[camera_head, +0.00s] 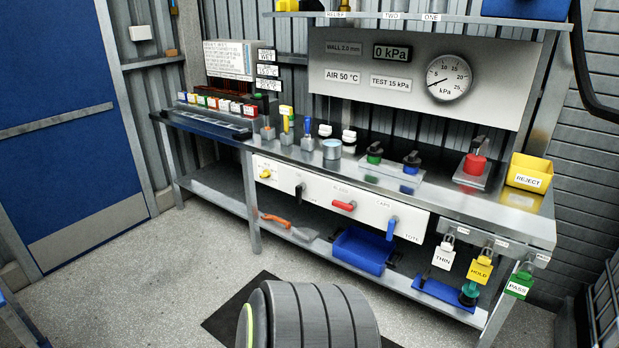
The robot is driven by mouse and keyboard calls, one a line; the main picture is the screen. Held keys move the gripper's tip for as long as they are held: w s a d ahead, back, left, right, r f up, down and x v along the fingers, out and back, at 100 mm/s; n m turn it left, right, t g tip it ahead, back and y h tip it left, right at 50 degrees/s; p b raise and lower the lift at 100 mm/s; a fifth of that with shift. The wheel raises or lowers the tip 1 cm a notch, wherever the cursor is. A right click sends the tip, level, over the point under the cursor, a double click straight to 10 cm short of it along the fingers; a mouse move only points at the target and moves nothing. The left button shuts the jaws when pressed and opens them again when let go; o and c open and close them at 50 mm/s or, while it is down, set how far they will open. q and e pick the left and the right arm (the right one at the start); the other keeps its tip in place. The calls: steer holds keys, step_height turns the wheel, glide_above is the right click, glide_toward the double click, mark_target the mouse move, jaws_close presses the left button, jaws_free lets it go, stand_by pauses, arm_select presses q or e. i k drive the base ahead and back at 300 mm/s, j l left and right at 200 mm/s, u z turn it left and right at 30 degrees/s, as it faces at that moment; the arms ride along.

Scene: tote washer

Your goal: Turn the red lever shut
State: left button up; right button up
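The red lever (344,206) is on the white front panel (320,193) below the bench top, under a label that seems to read BLEED. Its handle lies nearly level, along the panel. A yellow lever (265,174) and a black lever (299,191) are to its left, and a blue lever (391,229) hangs down to its right. Nothing touches the red lever. Neither of my grippers is in view.
The bench top holds a grey-blue cup (331,149), a red-topped fitting (474,164) and a yellow REJECT bin (527,181). A blue tote (363,250) sits on the lower shelf. Tags hang at the right end. Floor before the bench's left part is clear.

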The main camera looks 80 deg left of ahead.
mark_target(349, 207)
steer(key=u, duration=2.45)
steer(key=i+z, duration=0.35)
steer(key=i, duration=0.8)
